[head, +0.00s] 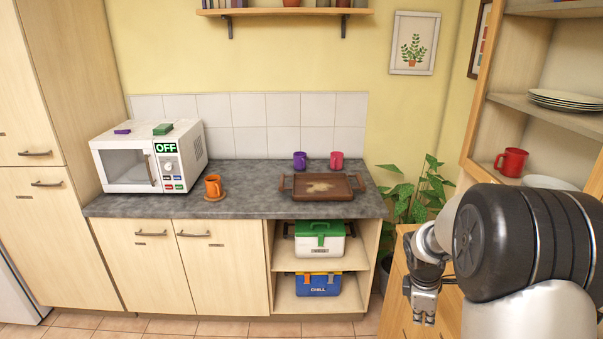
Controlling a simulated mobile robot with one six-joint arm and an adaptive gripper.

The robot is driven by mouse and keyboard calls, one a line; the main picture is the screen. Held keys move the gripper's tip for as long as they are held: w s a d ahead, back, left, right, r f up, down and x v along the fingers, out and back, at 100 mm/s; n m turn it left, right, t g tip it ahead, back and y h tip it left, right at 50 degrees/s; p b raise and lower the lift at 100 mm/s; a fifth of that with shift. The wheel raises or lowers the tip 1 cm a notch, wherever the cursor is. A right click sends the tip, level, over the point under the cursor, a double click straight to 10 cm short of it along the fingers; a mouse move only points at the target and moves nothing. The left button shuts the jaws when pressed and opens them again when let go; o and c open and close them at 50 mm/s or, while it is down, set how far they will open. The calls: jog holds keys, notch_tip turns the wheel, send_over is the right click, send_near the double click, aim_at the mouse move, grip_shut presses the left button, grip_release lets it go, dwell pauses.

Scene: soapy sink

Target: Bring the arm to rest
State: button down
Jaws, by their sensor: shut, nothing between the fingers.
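My gripper (421,308) hangs at the lower right in the head view, pointing down, with its fingers together and nothing held. It is in front of the wooden cabinet on the right and to the right of the counter's open shelves. The dark, rounded part of my arm fills much of the lower right and hides part of that cabinet.
Coolers sit on shelves below. A plant (425,190) stands behind my gripper. The floor before the counter looks clear.

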jog(key=s+a+r+m+t, duration=0.1)
jog(key=s+a+r+m, duration=0.45)
jog(key=r, duration=0.65)
jog(key=s+a+r+m+y, duration=0.1)
jog(key=s+a+r+m, duration=0.1)
jog(key=s, duration=0.5)
jog(key=s+a+r+m+t+y, duration=0.1)
jog(key=s+a+r+m, duration=0.1)
jog(key=s+a, duration=0.3)
jog(key=s+a+r+m+t+b, duration=0.1)
jog(key=s+a+m, duration=0.2)
jog(key=s, duration=0.6)
jog(key=shift+s+a+r+m+y, duration=0.25)
jog(key=shift+a+r+m+y, duration=0.1)
jog(key=shift+r+y, duration=0.05)
